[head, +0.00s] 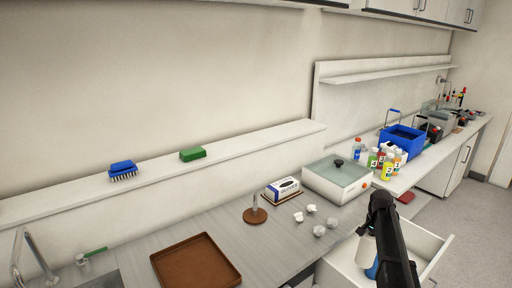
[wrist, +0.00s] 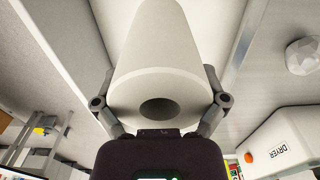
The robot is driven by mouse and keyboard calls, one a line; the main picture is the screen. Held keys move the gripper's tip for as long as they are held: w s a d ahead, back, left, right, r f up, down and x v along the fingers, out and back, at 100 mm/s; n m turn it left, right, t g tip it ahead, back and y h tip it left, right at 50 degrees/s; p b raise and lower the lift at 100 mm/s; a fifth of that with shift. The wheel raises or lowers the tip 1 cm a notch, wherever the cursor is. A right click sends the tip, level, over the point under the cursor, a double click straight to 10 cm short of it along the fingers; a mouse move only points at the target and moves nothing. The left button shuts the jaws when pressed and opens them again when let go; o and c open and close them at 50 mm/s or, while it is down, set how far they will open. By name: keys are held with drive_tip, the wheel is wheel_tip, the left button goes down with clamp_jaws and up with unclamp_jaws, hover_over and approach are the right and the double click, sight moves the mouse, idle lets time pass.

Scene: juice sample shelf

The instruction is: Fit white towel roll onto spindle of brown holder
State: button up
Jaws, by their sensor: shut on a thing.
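The white towel roll (wrist: 160,50) fills the middle of the wrist view, the dark hole in its near end facing the camera. My gripper (wrist: 159,90) is shut on it, one finger on each side. In the head view a white part of the roll (head: 366,248) shows just left of my dark arm, over the open drawer; the rest is hidden by the arm. The brown holder (head: 255,215) stands on the counter to the left, apart from the roll. Its spindle (head: 254,201) is upright and bare.
Several crumpled white balls (head: 319,230) lie between the holder and the open drawer (head: 432,246). A tissue box (head: 283,190) and a dryer (head: 336,180) stand behind. A brown tray (head: 196,265) lies left of the holder. Several bottles (head: 386,163) stand at the right.

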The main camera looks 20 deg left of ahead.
wheel_tip(320, 180, up, 11)
drive_tip(key=p, duration=0.9)
drive_tip(key=shift+p, duration=0.3)
drive_tip(key=shift+f, duration=0.15)
